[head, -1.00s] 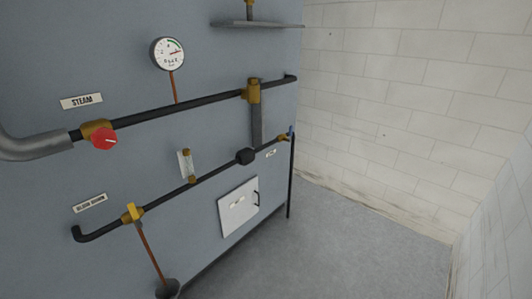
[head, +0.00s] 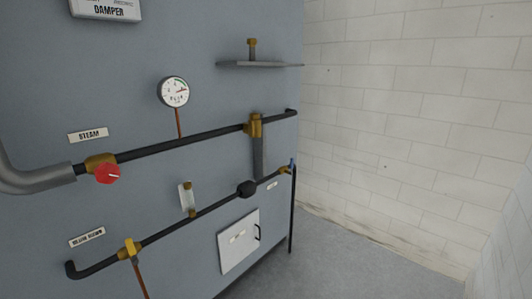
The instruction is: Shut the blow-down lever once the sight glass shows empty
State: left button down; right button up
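The sight glass (head: 187,198) is a small upright tube with brass ends on a pale plate, above the same pipe. It is too small for me to tell its level. A copper pipe (head: 140,280) runs down from the lever's valve and out of view. Neither of my grippers is in view.
A red knob (head: 108,173) is on the upper steam pipe, with a dial gauge (head: 173,91) above. A blue-handled valve (head: 291,164) ends the lower pipe. A white hatch (head: 239,241) and a shelf (head: 259,65) are on the panel. Bare floor (head: 340,265) lies right.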

aim_at(129, 244)
jog(key=k+j+u, duration=0.1)
jog(key=u, duration=1.05)
jog(key=k+j, duration=0.05)
